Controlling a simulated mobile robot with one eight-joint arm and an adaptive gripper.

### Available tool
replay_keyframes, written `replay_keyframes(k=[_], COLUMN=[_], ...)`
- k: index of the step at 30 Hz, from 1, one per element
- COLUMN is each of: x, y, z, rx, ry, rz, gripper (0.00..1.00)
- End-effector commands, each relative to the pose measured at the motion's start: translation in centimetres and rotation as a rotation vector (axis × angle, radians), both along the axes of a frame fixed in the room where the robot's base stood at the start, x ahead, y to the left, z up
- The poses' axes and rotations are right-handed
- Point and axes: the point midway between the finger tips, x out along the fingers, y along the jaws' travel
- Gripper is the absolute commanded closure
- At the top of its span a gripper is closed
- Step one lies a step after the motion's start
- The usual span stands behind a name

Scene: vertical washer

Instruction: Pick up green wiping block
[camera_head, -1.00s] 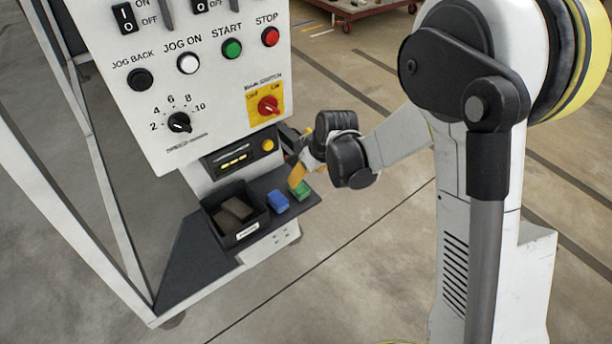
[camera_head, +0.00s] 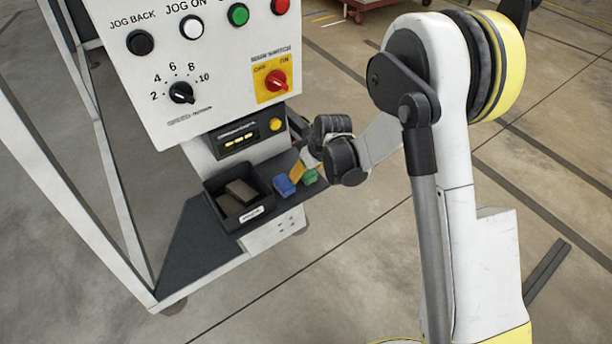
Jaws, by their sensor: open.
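The green wiping block (camera_head: 310,177) lies on the dark shelf at the foot of the control panel, to the right of a blue block (camera_head: 284,185). My gripper (camera_head: 298,172) is open at the green block, coming in from the right. One orange-yellow finger shows just above and to the left of the green block. The other finger is hidden or too small to make out. I cannot tell whether the finger touches the block.
A black bin (camera_head: 237,205) with brown blocks stands left of the blue block on the shelf (camera_head: 300,197). The white control panel (camera_head: 190,70) with knobs and buttons rises behind and above. A white frame stands at left. The floor in front is clear.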

Motion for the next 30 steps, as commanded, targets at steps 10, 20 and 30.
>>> replay_keyframes(k=[10, 20, 30], x=[0.0, 0.0, 0.0], y=[0.0, 0.0, 0.0], z=[0.1, 0.3, 4.9], rx=[0.000, 0.000, 0.000], ry=[0.000, 0.000, 0.000], rz=[0.000, -0.001, -0.001], gripper=[0.89, 0.89, 0.89])
